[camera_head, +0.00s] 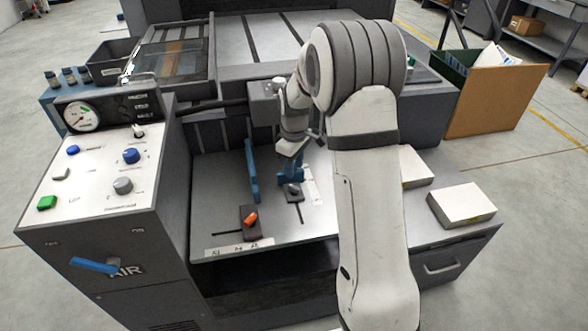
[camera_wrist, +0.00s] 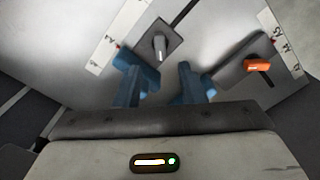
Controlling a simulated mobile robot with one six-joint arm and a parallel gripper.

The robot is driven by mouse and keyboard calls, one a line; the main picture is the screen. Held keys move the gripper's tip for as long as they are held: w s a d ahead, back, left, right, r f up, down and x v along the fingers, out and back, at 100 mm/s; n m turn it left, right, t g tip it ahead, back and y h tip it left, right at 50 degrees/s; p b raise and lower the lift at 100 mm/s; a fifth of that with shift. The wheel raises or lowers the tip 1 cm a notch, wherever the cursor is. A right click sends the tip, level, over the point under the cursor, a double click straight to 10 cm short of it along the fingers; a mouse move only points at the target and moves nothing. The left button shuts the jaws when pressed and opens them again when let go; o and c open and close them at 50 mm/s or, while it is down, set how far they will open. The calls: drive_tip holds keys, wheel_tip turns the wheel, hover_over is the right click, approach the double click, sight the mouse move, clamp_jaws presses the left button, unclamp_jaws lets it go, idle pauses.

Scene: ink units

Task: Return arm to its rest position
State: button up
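My gripper (camera_head: 291,170) is low over the grey panel of the machine, at the end of my bent white arm. In the wrist view its two blue fingers (camera_wrist: 163,83) stand apart, with nothing between their tips. A grey knob on a dark slotted plate (camera_wrist: 160,47) lies just beyond the fingertips; it also shows below my gripper in the head view (camera_head: 293,190). I cannot tell whether a finger touches the plate. An orange knob (camera_head: 250,218) on another dark plate sits nearer the front edge; it shows at the right of the wrist view (camera_wrist: 258,65).
A blue upright piece (camera_head: 251,170) stands left of my gripper. The control box (camera_head: 100,165) with gauge, knobs and blue lever rises at left. White blocks (camera_head: 461,205) lie on the right side. A cardboard box (camera_head: 490,98) stands behind at right.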

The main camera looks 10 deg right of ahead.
idle(0.3)
drive_tip(key=s+r+m+t+p, duration=0.1)
drive_tip(key=s+r+m+p, duration=0.35)
drive_tip(key=s+r, duration=1.1)
drive_tip(key=s+r+m+t+p, duration=0.1)
drive_tip(key=s+r+m+p, duration=0.3)
drive_tip(key=s, duration=0.9)
wheel_tip(320, 180, up, 4)
drive_tip(key=shift+s+f+m+t+p, duration=0.25)
drive_tip(key=shift+s+m+t+p, duration=0.05)
drive_tip(key=shift+m+p, duration=0.1)
